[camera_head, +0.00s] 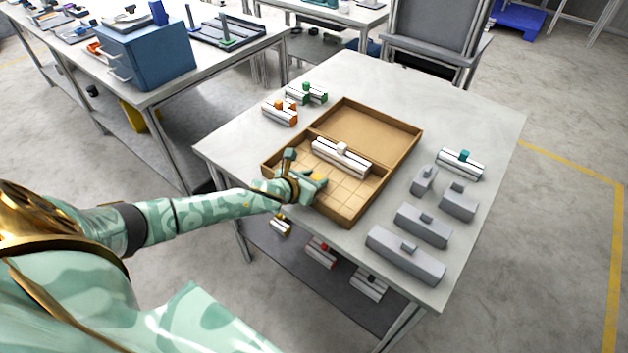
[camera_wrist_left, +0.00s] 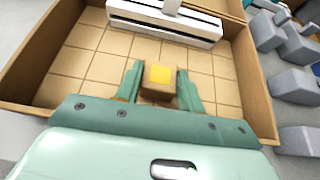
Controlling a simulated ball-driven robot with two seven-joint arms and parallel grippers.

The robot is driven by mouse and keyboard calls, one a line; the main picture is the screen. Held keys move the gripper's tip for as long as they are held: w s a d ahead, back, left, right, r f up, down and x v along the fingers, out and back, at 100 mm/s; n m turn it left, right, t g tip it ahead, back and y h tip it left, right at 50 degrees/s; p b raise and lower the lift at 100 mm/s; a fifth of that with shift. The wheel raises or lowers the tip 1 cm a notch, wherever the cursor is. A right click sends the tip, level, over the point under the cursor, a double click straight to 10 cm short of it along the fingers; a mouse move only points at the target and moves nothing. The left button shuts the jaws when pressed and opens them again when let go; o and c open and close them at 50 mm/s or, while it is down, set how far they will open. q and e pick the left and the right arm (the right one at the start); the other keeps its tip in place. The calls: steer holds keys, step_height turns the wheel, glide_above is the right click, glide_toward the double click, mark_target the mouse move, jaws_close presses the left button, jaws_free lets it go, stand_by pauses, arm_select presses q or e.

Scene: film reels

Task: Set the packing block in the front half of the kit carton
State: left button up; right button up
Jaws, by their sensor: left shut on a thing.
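The kit carton (camera_head: 349,215) is a shallow brown box on the grey-white table, with a divider across it. Its near half has a gridded floor and its far half is plain and empty. My left gripper (camera_head: 318,181) is low over the near half, close to its left wall. In the left wrist view, its fingers (camera_wrist_left: 160,86) are shut on a small tan block with a yellow top (camera_wrist_left: 160,76), which I take as the packing block. I cannot tell whether its underside touches the floor. My right gripper is not in view.
A white slotted bar with a white knob (camera_head: 341,157) lies in the near half beside the divider. Several grey blocks (camera_head: 422,225) and a teal-knobbed bar (camera_head: 460,163) stand right of the carton. Orange-knobbed (camera_head: 280,112) and green-knobbed (camera_head: 306,94) pieces stand left.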

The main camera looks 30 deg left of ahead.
arm_select(q)
steer(key=o, duration=1.3)
steer(key=shift+s+r, duration=0.15)
steer(key=shift+r, duration=0.1)
steer(key=p+v, duration=0.3)
steer(key=v, duration=0.8)
steer(key=shift+s+r+p, duration=0.15)
steer(key=shift+s+p, duration=0.2)
steer(key=shift+p, duration=0.05)
